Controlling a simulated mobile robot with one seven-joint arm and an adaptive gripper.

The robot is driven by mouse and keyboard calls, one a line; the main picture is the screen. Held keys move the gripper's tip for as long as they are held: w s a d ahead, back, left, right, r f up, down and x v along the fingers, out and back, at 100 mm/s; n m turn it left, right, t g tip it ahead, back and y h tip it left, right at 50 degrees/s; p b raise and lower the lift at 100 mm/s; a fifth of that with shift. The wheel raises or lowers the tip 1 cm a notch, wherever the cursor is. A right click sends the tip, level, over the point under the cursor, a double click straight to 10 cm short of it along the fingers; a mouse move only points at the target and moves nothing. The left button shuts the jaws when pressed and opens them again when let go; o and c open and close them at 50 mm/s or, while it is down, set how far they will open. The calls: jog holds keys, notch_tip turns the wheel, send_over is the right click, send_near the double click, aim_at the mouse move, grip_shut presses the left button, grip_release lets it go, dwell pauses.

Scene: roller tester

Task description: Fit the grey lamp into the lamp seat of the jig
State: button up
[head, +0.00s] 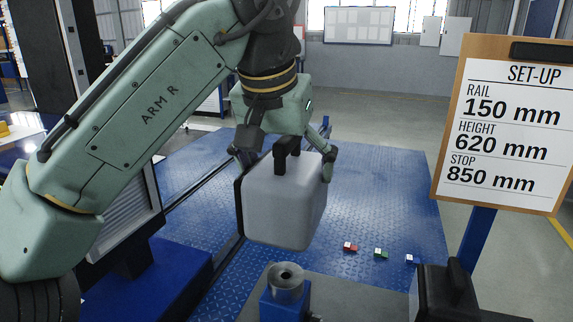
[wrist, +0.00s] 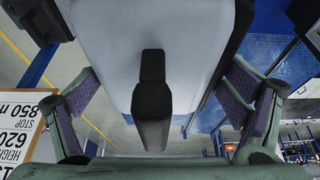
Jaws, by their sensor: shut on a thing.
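The grey lamp (head: 280,210) is a pale box with rounded edges, a dark edge on its left side and a black handle on top. My gripper (head: 284,160) is shut on it from above, with one finger at each side. The lamp hangs in the air, roughly upright, above the floor plate. In the wrist view the lamp (wrist: 110,40) lies between the finger pads of my gripper (wrist: 163,95), with the black handle (wrist: 152,95) in the middle. I cannot clearly make out the jig's lamp seat.
A blue block with a round metal top (head: 285,283) stands in front of the lamp, low in the picture. A black part with a handle (head: 447,285) is at lower right. A set-up board (head: 508,125) stands at right.

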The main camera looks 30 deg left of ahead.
jog(key=shift+f+b, duration=1.95)
jog(key=shift+f, duration=0.95)
jog(key=shift+p, duration=0.55)
jog(key=shift+f, duration=0.1)
jog(key=shift+f+b, duration=1.5)
jog(key=shift+f, duration=0.95)
jog(key=o, duration=1.6)
